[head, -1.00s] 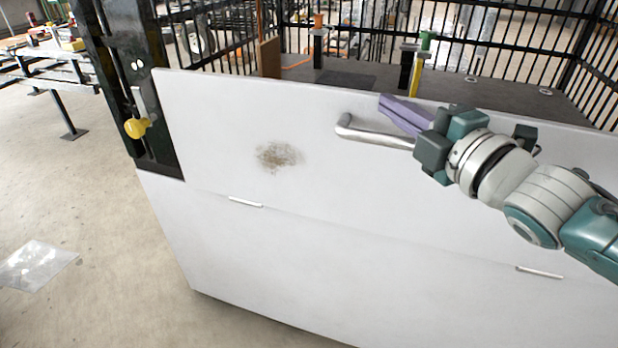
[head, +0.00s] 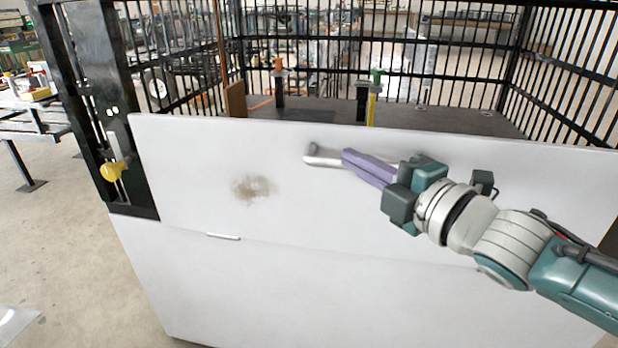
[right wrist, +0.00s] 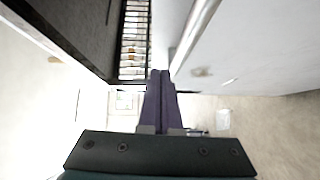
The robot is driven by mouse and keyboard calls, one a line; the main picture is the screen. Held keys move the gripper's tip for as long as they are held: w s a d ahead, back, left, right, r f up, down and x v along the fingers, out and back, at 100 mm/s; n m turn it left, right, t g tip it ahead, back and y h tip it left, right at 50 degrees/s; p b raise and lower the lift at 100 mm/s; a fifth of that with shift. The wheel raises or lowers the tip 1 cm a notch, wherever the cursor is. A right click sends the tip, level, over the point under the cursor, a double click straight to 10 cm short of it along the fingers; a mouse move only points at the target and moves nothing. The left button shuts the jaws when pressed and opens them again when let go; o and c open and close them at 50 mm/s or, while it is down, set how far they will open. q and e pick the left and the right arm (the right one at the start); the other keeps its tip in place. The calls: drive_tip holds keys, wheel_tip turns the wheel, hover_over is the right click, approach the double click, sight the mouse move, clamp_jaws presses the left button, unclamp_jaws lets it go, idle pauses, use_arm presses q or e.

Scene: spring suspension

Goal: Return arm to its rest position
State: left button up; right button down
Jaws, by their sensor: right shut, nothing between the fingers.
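My right arm comes in from the right in the head view. Its gripper (head: 346,154) has purple fingers, shut with nothing between them. The fingertips overlap the metal handle bar (head: 322,160) on the white panel in the head view. In the right wrist view the shut fingers (right wrist: 160,75) point along the panel's top edge, and the handle bar (right wrist: 196,35) runs beside them, apart from the tips. My left gripper is not in view.
The white panel (head: 200,150) stands upright in front of a dark table top (head: 440,118) with small clamps. A black post with a yellow knob (head: 112,171) stands at the left. A black barred fence (head: 460,60) closes the back. Bare floor (head: 80,270) lies at the left.

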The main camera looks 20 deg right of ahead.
drive_tip(key=d+p+v, duration=0.1)
drive_tip(key=v, duration=0.6)
drive_tip(key=shift+s+r, duration=0.15)
drive_tip(key=shift+r, duration=0.1)
